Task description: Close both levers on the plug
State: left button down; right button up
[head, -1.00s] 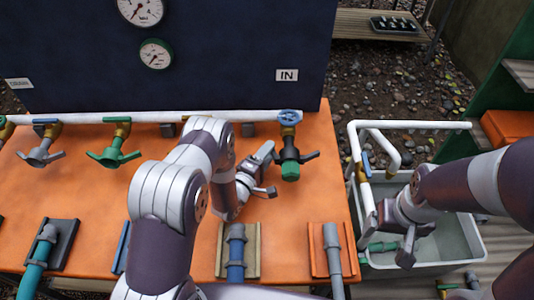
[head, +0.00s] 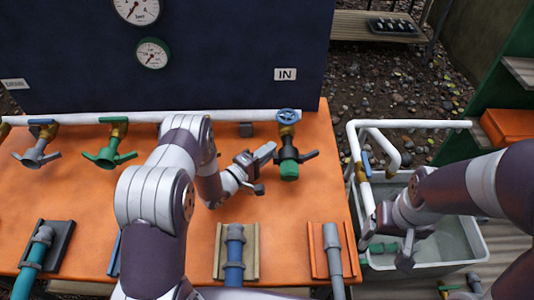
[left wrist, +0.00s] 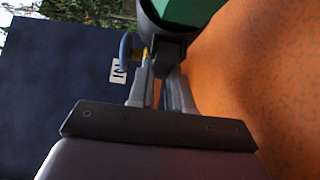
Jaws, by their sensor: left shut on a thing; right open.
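The plug (head: 289,170) is a green-ended piece in a dark coupling (head: 287,152) below the blue-wheeled valve near the IN label. Its right lever (head: 309,155) sticks out to the right. The left lever is mostly hidden by my left gripper (head: 270,151), which is shut on it at the coupling's left side. In the left wrist view the green plug (left wrist: 192,12) and dark coupling are close ahead of the fingers (left wrist: 161,88); the held lever is hard to make out. My right gripper (head: 394,234) is open over the grey tub, away from the plug.
The orange table (head: 180,215) carries other lever couplings, one green (head: 110,156) and one grey (head: 37,155), along a white pipe. Pipe ends in holders line the front. A grey tub (head: 475,262) and white pipes (head: 415,125) stand right. A dark panel (head: 220,60) rises behind.

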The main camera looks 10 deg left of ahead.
pick_arm(q)
jog(key=c, duration=1)
grip_release()
jog(key=shift+c, duration=0.2)
jog(key=shift+s, duration=0.1)
jog(key=v, duration=1.2)
jog(key=shift+s+a, duration=0.2)
